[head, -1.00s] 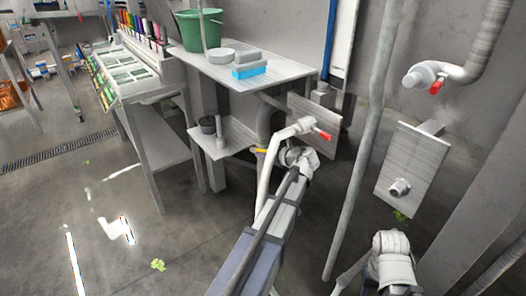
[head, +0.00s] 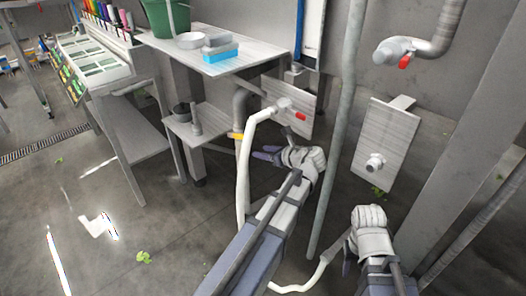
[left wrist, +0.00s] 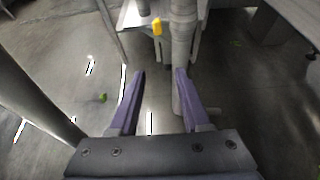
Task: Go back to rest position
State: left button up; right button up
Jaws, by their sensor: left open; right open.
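My left gripper (head: 274,144) is in the middle of the head view, left of its pale wrist, with dark purple fingers. It is apart from the tap behind it.
A white hose (head: 243,165) hangs from a red-handled tap (head: 297,113) and loops low toward my right wrist. A grey vertical pipe (head: 340,130) stands between my arms. A bench (head: 250,58) holds a green bucket (head: 165,18) and a blue sponge (head: 220,53). Floor at left is open.

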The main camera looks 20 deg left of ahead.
pick_arm(q)
jog(key=s+d+f+n+g+h, duration=0.3)
jog(key=s+d+f+n+h, duration=0.25)
jog(key=s+d+n, duration=0.5)
jog(key=s+d+f+n+g+h, duration=0.2)
jog(key=s+d+f+n+h, duration=0.45)
jog(key=s+d, duration=0.7)
notch_tip(320, 180, up, 30)
jog(key=w+d+n+y+p, duration=0.1)
jog(key=p, duration=2.9)
jog(key=shift+w+d+n, duration=0.25)
jog(key=shift+w+n, duration=0.05)
jog(key=shift+w, duration=0.1)
